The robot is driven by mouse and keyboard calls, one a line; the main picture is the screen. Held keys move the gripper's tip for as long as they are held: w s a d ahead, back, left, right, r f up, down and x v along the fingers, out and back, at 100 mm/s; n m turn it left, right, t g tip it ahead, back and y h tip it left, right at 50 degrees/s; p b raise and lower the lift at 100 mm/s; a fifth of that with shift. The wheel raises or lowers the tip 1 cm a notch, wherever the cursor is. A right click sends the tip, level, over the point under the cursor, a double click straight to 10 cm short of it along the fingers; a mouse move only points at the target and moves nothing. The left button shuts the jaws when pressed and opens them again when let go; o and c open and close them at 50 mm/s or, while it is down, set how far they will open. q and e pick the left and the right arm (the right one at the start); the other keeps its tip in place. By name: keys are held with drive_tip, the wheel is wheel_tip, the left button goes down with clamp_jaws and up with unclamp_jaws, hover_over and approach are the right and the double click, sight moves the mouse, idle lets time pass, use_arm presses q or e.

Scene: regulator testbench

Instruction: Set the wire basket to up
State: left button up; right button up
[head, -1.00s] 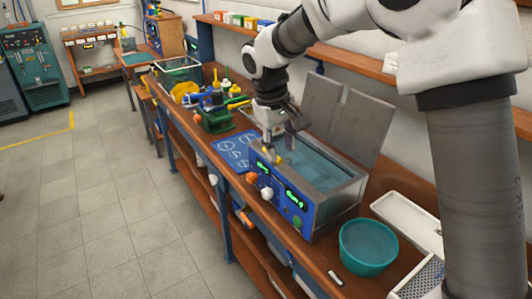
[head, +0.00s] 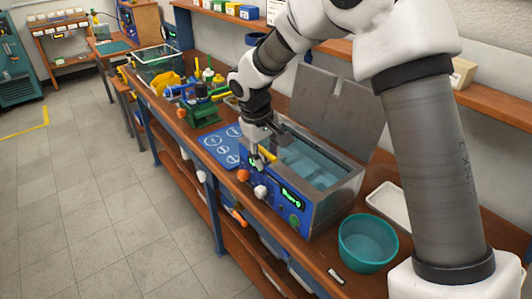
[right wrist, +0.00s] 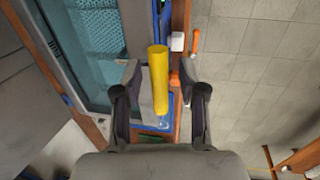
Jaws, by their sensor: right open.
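The wire basket (right wrist: 98,28) shows as a perforated mesh in the water of the metal tank, in the right wrist view. A yellow handle (right wrist: 158,75), apparently the basket's, stands at the tank's edge; it also shows in the head view (head: 267,153). My right gripper (head: 258,150) is low over the tank's control-panel side. In the right wrist view its fingers (right wrist: 159,88) are open, one on each side of the yellow handle, with gaps visible. My left gripper is not in view.
The tank (head: 335,205) has a blue front panel with knobs and raised grey lids (head: 345,110) behind. A teal bowl (head: 367,243) and white tray (head: 393,205) stand to its right. A blue mat (head: 222,148) and green fixture (head: 202,110) lie left.

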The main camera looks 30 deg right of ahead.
drive_tip(key=shift+s+r, duration=0.25)
drive_tip(key=shift+s, duration=0.15)
clamp_jaws()
wheel_tip(320, 180, up, 7)
drive_tip(key=p, duration=0.6)
drive_tip(key=shift+w+r, duration=0.15)
drive_tip(key=shift+w, duration=0.1)
drive_tip(key=shift+c, duration=0.6)
unclamp_jaws()
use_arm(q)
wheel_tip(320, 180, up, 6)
use_arm(e)
drive_tip(key=shift+o, duration=0.6)
drive_tip(key=shift+w+f, duration=0.1)
drive_tip(key=shift+f, duration=0.2)
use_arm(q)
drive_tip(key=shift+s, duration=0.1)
use_arm(e)
wheel_tip(320, 180, up, 12)
drive_tip(key=a, duration=0.2)
drive_tip(key=shift+a, duration=0.15)
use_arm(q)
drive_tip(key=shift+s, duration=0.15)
use_arm(e)
drive_tip(key=shift+f, duration=0.2)
